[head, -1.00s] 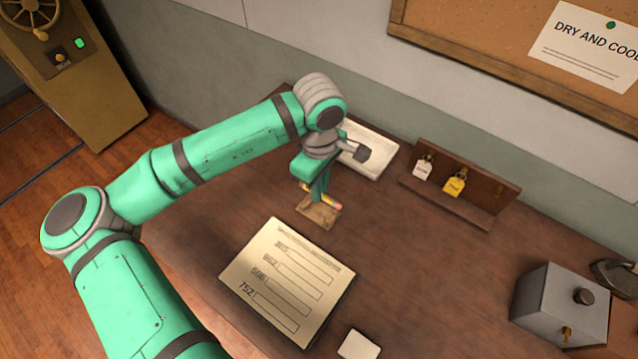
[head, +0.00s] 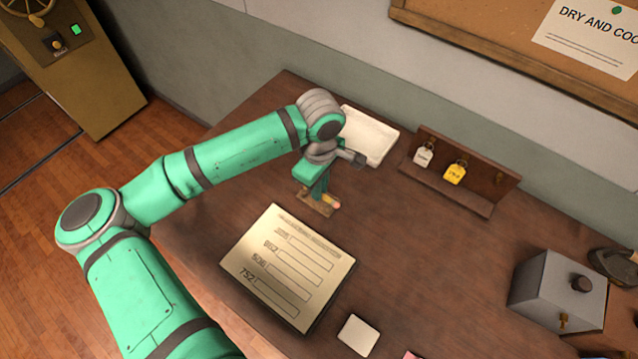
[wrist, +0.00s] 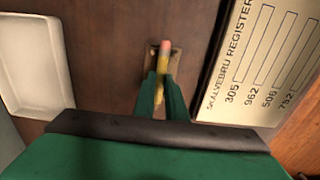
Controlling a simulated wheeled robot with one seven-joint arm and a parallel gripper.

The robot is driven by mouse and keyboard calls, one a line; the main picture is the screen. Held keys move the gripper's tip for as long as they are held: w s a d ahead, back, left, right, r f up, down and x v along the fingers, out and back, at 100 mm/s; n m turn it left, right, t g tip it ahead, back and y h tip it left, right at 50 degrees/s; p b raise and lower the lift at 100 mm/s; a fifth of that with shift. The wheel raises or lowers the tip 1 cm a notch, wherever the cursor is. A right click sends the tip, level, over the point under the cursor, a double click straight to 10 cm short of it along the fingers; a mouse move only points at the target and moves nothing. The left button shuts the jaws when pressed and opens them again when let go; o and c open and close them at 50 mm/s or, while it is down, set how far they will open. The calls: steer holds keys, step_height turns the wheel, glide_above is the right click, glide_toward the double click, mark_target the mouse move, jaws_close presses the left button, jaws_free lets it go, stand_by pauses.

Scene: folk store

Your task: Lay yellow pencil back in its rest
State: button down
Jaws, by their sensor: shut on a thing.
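The yellow pencil (wrist: 163,62) has a pink eraser end, which points up and away in the wrist view. My gripper (wrist: 161,82) is shut on it, with a green finger on each side. In the head view the pencil's eraser end (head: 334,203) sticks out to the right of my gripper (head: 319,194). The small brown wooden rest (head: 313,206) is on the desk right below the fingers, and its far end (wrist: 173,58) shows in the wrist view. The pencil lies over the rest; I cannot tell whether it touches it. My fingers hide its middle.
The register board (head: 288,266) lies close in front of the rest. A white tray (head: 369,137) is at the back. A wooden key rack (head: 460,190) with two tags and a grey box (head: 558,292) stand to the right. A white card (head: 358,335) lies in front.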

steer(key=shift+f, duration=0.15)
steer(key=c, duration=1.7)
jaws_free()
step_height(320, 180, up, 11)
steer(key=shift+f, duration=0.1)
